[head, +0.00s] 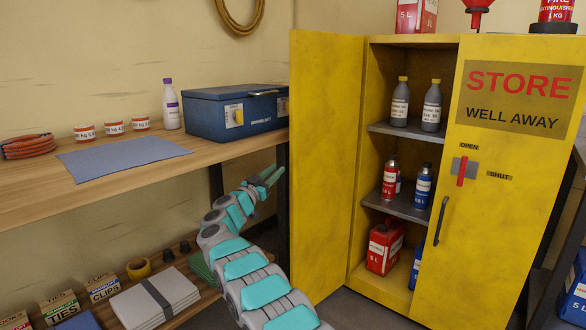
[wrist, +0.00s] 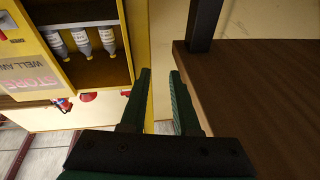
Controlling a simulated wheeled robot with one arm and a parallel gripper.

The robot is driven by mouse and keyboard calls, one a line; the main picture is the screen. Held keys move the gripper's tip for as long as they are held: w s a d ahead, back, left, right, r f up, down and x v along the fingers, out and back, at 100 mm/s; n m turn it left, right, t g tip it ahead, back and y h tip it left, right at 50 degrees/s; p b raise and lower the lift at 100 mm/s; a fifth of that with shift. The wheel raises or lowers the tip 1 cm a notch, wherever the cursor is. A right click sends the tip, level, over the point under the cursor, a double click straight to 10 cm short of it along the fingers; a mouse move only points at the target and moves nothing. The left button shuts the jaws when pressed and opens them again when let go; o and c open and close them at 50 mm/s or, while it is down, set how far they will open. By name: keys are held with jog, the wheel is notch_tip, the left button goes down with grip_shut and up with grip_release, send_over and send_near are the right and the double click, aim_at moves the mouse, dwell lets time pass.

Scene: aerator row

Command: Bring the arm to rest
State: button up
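My arm reaches up from the bottom of the head view, in front of the workbench. My gripper (head: 272,174) is at its end, between the bench edge and the open left door of the yellow cabinet (head: 368,150). In the wrist view the two dark green fingers (wrist: 160,76) stand apart with nothing between them. The gripper is open and empty. It appears clear of the cabinet and of the wooden bench top (wrist: 240,100), which fills the right of the wrist view.
The cabinet holds grey bottles (head: 400,102), spray cans (head: 390,178) and a red can (head: 384,246). Its right door (head: 500,180) is shut. On the bench (head: 40,205) are a blue toolbox (head: 235,112), a white bottle (head: 171,106) and a blue mat (head: 122,155). A lower shelf holds boxes.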

notch_tip(320, 180, up, 9)
jog(key=a+n+t+y, duration=0.1)
jog(key=n+t+y, duration=0.2)
jog(key=n+y, duration=0.4)
jog(key=s+n+g+y, duration=0.2)
jog(key=s+y, duration=0.2)
jog(key=y, duration=0.2)
jog(key=s+d+f+g, duration=0.6)
jog(key=s+d+f, duration=0.1)
jog(key=s, duration=1.5)
jog(key=s+d+f+m+g+h, duration=0.1)
jog(key=s+d+f+g, duration=0.6)
jog(key=s, duration=1.6)
jog(key=s+d+f+g, duration=0.7)
jog(key=s+f, duration=0.3)
jog(key=s, duration=1.3)
jog(key=shift+s+d+f+m+h, duration=0.15)
jog(key=shift+d+f+m+h, duration=0.15)
jog(key=shift+d, duration=0.25)
jog(key=shift+d, duration=0.1)
